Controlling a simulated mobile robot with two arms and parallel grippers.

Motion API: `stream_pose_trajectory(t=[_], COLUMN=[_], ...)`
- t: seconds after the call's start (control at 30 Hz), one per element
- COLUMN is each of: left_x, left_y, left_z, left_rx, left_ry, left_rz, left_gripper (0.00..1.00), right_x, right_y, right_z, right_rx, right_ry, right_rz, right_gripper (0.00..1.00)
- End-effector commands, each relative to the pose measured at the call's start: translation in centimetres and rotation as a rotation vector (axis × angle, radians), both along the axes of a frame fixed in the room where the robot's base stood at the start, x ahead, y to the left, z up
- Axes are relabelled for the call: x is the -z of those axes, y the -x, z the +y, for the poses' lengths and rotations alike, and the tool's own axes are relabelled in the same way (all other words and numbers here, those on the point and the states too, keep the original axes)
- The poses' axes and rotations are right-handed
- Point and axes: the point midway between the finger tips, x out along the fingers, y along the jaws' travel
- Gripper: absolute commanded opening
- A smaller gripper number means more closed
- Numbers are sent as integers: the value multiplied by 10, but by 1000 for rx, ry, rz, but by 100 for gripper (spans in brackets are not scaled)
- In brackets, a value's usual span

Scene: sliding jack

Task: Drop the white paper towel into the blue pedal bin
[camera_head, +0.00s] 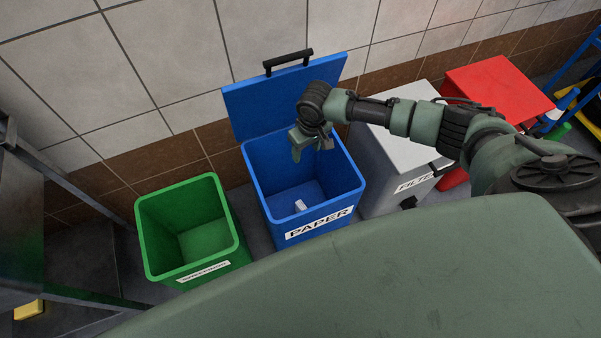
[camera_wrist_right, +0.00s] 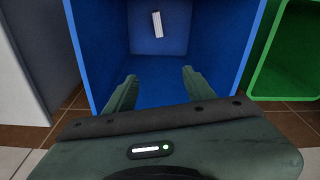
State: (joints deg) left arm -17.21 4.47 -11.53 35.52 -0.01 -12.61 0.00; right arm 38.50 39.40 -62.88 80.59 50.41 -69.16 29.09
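The blue pedal bin (camera_head: 261,208) with the PAPER label stands against the wall with its lid (camera_head: 262,98) raised; its wall also shows in the right wrist view (camera_wrist_right: 88,60). A small white object (camera_head: 300,205), which looks like the white paper towel, lies on the bin's floor; it shows in the right wrist view (camera_wrist_right: 157,24). My right gripper (camera_head: 311,152) is above the bin's opening. Its fingers (camera_wrist_right: 158,90) are apart with nothing between them. My left gripper is not in view.
An open green bin (camera_head: 151,238) stands left of the blue bin. A grey bin (camera_head: 380,150) with a closed lid and a red bin (camera_head: 497,88) stand to the right. A metal rack (camera_head: 60,180) is at far left. The tiled wall is close behind.

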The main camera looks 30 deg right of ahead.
Motion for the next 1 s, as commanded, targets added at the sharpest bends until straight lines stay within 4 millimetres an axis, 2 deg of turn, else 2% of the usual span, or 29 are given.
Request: stream_pose_trajectory(t=[0.17,0.4,0.6,1.0], left_x=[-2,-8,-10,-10], left_y=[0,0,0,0], left_z=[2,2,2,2], left_rx=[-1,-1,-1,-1], left_ry=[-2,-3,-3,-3], left_rz=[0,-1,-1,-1], left_gripper=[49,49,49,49], right_x=[-10,-51,-73,-77], right_y=[1,5,8,9], right_z=[0,-1,-1,-2], right_rx=[0,0,0,0], right_ry=[-1,-2,0,0], right_rz=[-1,-2,-1,0], right_gripper=[54,54,54,54])
